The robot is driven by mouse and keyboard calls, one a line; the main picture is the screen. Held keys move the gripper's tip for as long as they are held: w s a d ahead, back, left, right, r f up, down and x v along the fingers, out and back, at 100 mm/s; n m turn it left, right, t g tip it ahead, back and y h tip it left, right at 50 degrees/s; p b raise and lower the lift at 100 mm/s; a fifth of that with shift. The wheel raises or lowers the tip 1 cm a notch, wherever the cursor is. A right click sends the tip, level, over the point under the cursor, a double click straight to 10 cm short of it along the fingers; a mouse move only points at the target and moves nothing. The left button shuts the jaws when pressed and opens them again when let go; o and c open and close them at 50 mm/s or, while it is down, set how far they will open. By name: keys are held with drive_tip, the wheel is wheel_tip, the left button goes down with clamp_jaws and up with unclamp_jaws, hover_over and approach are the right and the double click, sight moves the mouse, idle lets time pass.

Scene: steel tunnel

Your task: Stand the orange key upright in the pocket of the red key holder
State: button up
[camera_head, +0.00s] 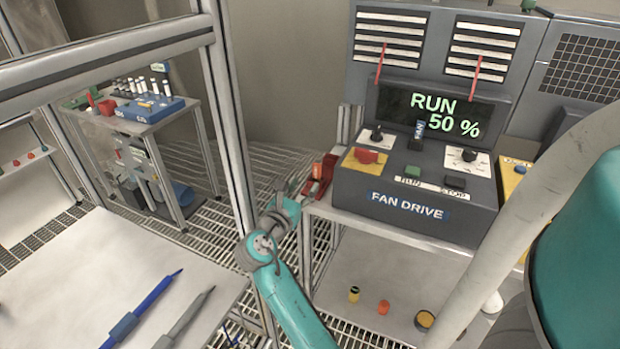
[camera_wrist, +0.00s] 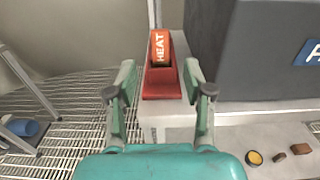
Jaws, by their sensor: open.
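The orange key (camera_wrist: 160,47), marked HEAT, stands upright at the red key holder (camera_wrist: 162,86) in the wrist view. Its lower end meets the holder's red body; how deep it sits in the pocket cannot be told. My gripper (camera_wrist: 160,72) is open, with one finger on each side of the holder and key and visible gaps to both. In the head view the red holder (camera_head: 315,188) is small, at the left end of the fan bench, with the orange key (camera_head: 317,171) showing at it. My gripper (camera_head: 292,190) is just left of it, partly hidden by my arm.
The grey FAN DRIVE console (camera_head: 413,195) stands close on the right of the holder. A metal frame post (camera_head: 232,120) rises on the left. Several small items, including a yellow-topped cup (camera_head: 424,320), lie on the lower shelf. A white table (camera_head: 110,270) with pens is at the left.

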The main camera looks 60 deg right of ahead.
drive_tip(key=s+a+f+m+t+y, duration=0.1)
drive_tip(key=s+a+f+t+y, duration=0.25)
drive_tip(key=a+f, duration=0.4)
drive_tip(key=s+a+f+m+t+y, duration=0.1)
drive_tip(key=s+a+f+t+y, duration=0.1)
drive_tip(key=a+f+t+y, duration=0.5)
drive_tip(key=s+a+f+m, duration=0.1)
drive_tip(key=s+a+f, duration=0.3)
drive_tip(key=a, duration=0.6)
drive_tip(key=s+a+f+m+t+y, duration=0.1)
drive_tip(key=s+a+m+t+y, duration=0.1)
drive_tip(key=s+a+m+y, duration=0.5)
drive_tip(key=s+a+r+m, duration=0.3)
drive_tip(key=s+r+m, duration=0.1)
drive_tip(key=s, duration=0.2)
drive_tip(key=s+a+r+m+t, duration=0.1)
drive_tip(key=s+a+r+m, duration=0.2)
drive_tip(key=s, duration=0.4)
drive_tip(key=shift+s+a+r+m, duration=0.15)
drive_tip(key=shift+s+r+m, duration=0.15)
drive_tip(key=shift+r+m, duration=0.55)
drive_tip(key=shift+y, duration=0.25)
